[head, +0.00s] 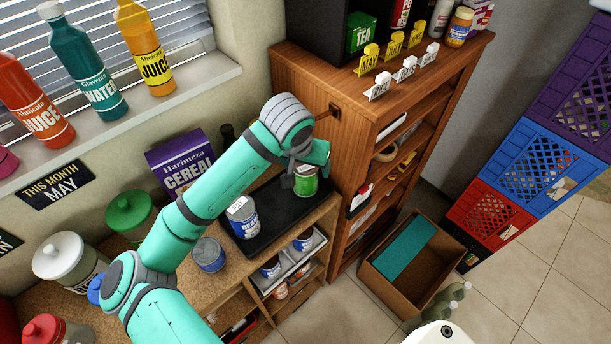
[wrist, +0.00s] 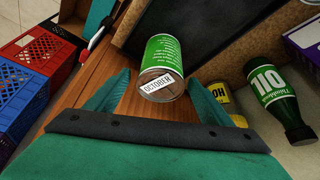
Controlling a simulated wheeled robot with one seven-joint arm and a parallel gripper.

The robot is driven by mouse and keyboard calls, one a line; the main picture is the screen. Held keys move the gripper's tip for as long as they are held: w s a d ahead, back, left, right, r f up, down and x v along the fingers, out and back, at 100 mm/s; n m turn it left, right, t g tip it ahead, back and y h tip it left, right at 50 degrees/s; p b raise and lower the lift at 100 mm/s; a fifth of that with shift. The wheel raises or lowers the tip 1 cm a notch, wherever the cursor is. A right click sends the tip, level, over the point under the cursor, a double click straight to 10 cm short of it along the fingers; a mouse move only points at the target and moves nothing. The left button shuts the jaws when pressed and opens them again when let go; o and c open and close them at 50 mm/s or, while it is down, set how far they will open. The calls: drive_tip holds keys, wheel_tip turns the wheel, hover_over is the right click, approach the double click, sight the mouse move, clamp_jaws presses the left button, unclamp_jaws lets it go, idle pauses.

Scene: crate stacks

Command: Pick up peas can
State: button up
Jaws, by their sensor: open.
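A green can (head: 306,183), which I take to be the peas can, is at the right end of the black tray (head: 270,190) on the counter. It also shows in the wrist view as a green-labelled can (wrist: 163,60), with an "OCTOBER" tag on its lid. My gripper (head: 308,165) is open above and around the near side of the can. In the wrist view its two teal fingers (wrist: 160,84) lie on either side of the lid, with gaps between them and the can. The arm hides part of the can's surroundings in the head view.
A blue-and-white can (head: 242,217) stands left on the tray, and another (head: 208,254) is on the counter. A wooden shelf unit (head: 345,110) rises close to the right. A purple cereal box (head: 182,160) and a green oil bottle (wrist: 275,100) stand nearby.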

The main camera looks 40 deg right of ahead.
drive_tip(key=shift+w+f, duration=0.15)
drive_tip(key=shift+f, duration=0.15)
drive_tip(key=shift+c, duration=0.5)
drive_tip(key=c, duration=1.4)
drive_tip(key=shift+o, duration=0.2)
drive_tip(key=shift+d+r, duration=0.1)
drive_tip(key=shift+r, duration=0.05)
